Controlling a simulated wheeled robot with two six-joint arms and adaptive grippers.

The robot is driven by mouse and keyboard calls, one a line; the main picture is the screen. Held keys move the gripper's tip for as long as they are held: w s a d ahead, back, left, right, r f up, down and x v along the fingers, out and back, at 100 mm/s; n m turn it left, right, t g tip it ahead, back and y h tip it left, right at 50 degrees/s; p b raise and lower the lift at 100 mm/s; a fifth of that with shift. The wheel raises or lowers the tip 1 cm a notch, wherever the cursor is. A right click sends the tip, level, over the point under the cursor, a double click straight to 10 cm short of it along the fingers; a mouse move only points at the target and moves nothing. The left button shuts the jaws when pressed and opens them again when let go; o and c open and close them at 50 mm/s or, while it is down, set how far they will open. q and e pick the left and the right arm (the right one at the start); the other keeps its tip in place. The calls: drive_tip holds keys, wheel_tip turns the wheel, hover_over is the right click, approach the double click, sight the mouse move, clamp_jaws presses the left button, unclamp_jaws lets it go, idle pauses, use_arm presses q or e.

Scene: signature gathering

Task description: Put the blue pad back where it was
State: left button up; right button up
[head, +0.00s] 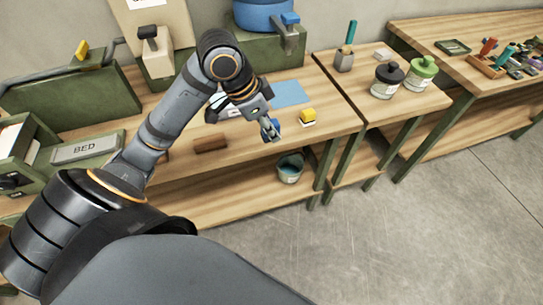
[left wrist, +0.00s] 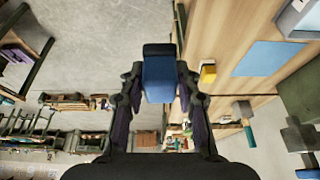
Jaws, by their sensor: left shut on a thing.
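My left gripper (head: 270,131) is shut on the blue pad (left wrist: 158,80), a blue block with a dark end. The left wrist view shows the pad between both fingers. In the head view it is mostly hidden by the fingers, with a bit of blue showing. The gripper holds it near the front edge of the wooden table (head: 340,120). A flat blue sheet (head: 288,93) lies on the table behind the gripper. A yellow block with a white base (head: 308,117) stands to the gripper's right. My right gripper is not in view.
A brown block (head: 210,143) lies left of the gripper. A bucket (head: 291,167) stands on the lower shelf. A green machine (head: 268,50) stands at the back. Two jars, one black-lidded (head: 387,80) and one green-lidded (head: 421,72), stand on the right table.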

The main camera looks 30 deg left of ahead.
use_arm(q)
drive_tip(key=shift+s+d+f, duration=0.15)
drive_tip(key=shift+s+d, duration=0.1)
drive_tip(key=shift+s, duration=0.15)
drive_tip(key=shift+w, duration=0.15)
drive_tip(key=w+a+f, duration=0.2)
drive_tip(key=w+f, duration=0.1)
drive_tip(key=w+a+f, duration=0.3)
drive_tip(key=w+a+f+p, duration=0.1)
drive_tip(key=w+a+f, duration=0.2)
drive_tip(key=w, duration=0.1)
drive_tip(key=shift+a, duration=0.25)
drive_tip(key=shift+w+a+f, duration=0.1)
drive_tip(key=shift+a+f, duration=0.05)
drive_tip(key=shift+f, duration=0.05)
wheel_tip(320, 180, down, 4)
drive_tip(key=shift+w+a+r+p, duration=0.15)
drive_tip(key=shift+r+p, duration=0.05)
drive_tip(key=shift+p, duration=0.35)
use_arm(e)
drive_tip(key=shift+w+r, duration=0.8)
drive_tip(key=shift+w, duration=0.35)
